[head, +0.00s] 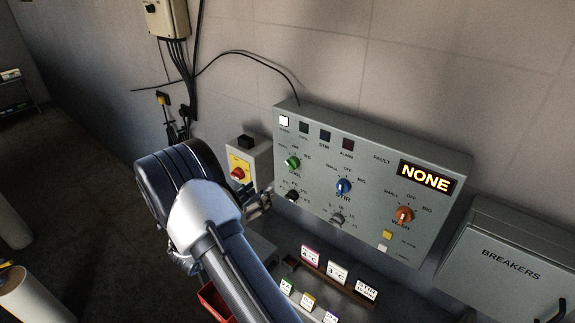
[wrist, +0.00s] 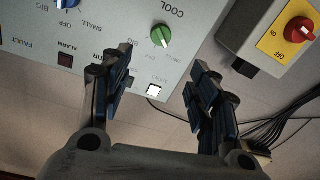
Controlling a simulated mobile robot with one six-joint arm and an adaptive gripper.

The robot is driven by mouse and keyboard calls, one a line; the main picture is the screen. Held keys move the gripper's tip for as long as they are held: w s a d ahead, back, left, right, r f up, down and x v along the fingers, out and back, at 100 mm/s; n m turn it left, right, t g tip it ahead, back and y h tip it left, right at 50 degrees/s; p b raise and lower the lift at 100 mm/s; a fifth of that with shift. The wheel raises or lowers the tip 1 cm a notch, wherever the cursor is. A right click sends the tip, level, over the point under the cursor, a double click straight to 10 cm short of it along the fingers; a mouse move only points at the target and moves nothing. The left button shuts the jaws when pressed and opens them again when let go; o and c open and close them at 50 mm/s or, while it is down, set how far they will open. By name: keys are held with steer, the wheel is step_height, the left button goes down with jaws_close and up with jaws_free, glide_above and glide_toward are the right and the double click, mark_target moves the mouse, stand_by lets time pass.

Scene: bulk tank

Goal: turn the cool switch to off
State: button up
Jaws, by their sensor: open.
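The cool switch is a green knob (head: 292,162) at the upper left of the grey control panel (head: 376,250). In the wrist view the green knob (wrist: 161,36) shows under the upside-down word COOL, beyond and between my fingertips. I cannot tell which mark its pointer is at. My gripper (wrist: 162,62) is open and empty, its two blue-padded fingers apart. In the head view my gripper (head: 262,202) is at the panel's left edge, mostly hidden behind my arm. The fingers appear clear of the knob.
A blue stir knob (head: 343,186) and an orange wash knob (head: 404,215) are to the right. A red switch on a yellow plate (head: 238,171) is close on the left. A lit white lamp (wrist: 154,90) shows between my fingers. Small cards (head: 337,273) stand below the panel.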

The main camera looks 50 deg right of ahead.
mark_target(290, 166)
steer(key=w+d, duration=0.1)
steer(key=d, duration=1)
steer(key=w+d, duration=0.1)
steer(key=d, duration=0.4)
steer(key=shift+w+d, duration=0.25)
steer(key=shift+w, duration=0.1)
steer(key=c, duration=1.1)
